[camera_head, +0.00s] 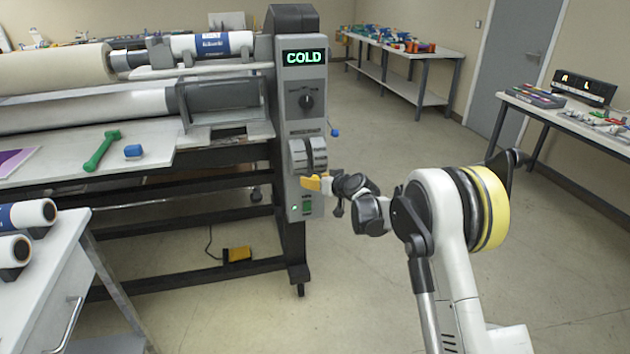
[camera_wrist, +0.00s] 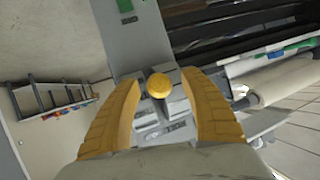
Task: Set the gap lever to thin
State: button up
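The laminator's grey control column (camera_head: 303,120) stands left of my arm in the head view. Two curved grey lever housings (camera_head: 308,155) sit below its black dial. My gripper (camera_head: 318,183) is at the lower edge of these housings. In the wrist view, a round yellow lever knob (camera_wrist: 159,85) lies between the two yellow fingers of my gripper (camera_wrist: 161,77). The fingers are open, with a visible gap on each side of the knob. In the head view, my fingers and the knob cannot be clearly told apart. The lever's scale marks are too small to read.
The display (camera_head: 304,57) reads COLD. A blue-knobbed lever (camera_head: 334,132) sticks out of the column's right side. A green switch (camera_head: 307,207) is below my gripper. A yellow pedal (camera_head: 237,254) lies on the floor. The floor behind my arm is clear.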

jog(key=v, duration=1.2)
jog(key=s+d+r+m+g+h, duration=0.1)
jog(key=s+d+r, duration=0.3)
jog(key=s, duration=0.5)
jog(key=s+d+r+m+g+h, duration=0.1)
jog(key=s+r+h, duration=0.1)
jog(key=s+r, duration=0.55)
jog(key=s+d+f+m+h, duration=0.1)
jog(key=s+d+f, duration=0.1)
jog(key=s, duration=0.7)
jog(key=s+d+f+m+g+h, duration=0.1)
jog(key=s+d+f+h, duration=0.1)
jog(key=s+d, duration=0.3)
jog(key=s+d+f+m+g+h, duration=0.1)
jog(key=s+d+f, duration=0.1)
jog(key=s, duration=1.1)
jog(key=shift+s+d, duration=0.25)
jog(key=shift+d, duration=0.4)
